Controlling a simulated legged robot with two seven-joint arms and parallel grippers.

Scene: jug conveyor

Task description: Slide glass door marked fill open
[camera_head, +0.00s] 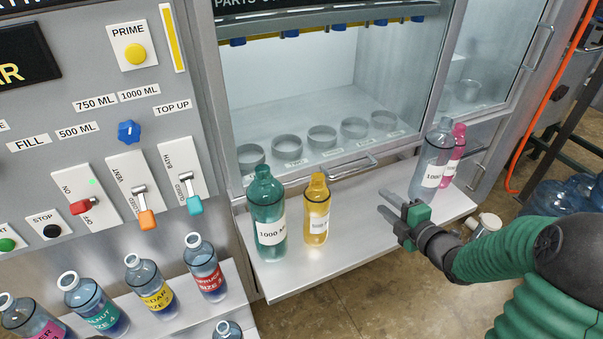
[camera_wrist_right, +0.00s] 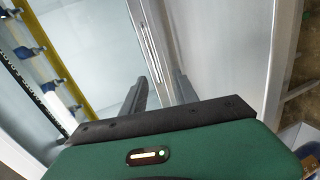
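A glass door (camera_head: 320,90) closes the front of the cabinet, with a metal bar handle (camera_head: 345,168) along its lower edge. I cannot read a FILL mark on it. A second glass door (camera_head: 490,50) is at the right with its own handle (camera_head: 540,47). My right gripper (camera_head: 386,205) is empty, its fingers apart, above the shelf in front of the cabinet and right of the first handle, not touching it. In the right wrist view, the fingers (camera_wrist_right: 160,88) point toward glass and a pale metal frame. My left gripper is out of view.
On the shelf (camera_head: 360,220) stand a green bottle (camera_head: 267,215), a yellow bottle (camera_head: 317,210), a clear bottle (camera_head: 430,165) and a pink bottle (camera_head: 456,155). A FILL label (camera_head: 30,142) is on the control panel. Several labelled bottles stand lower left.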

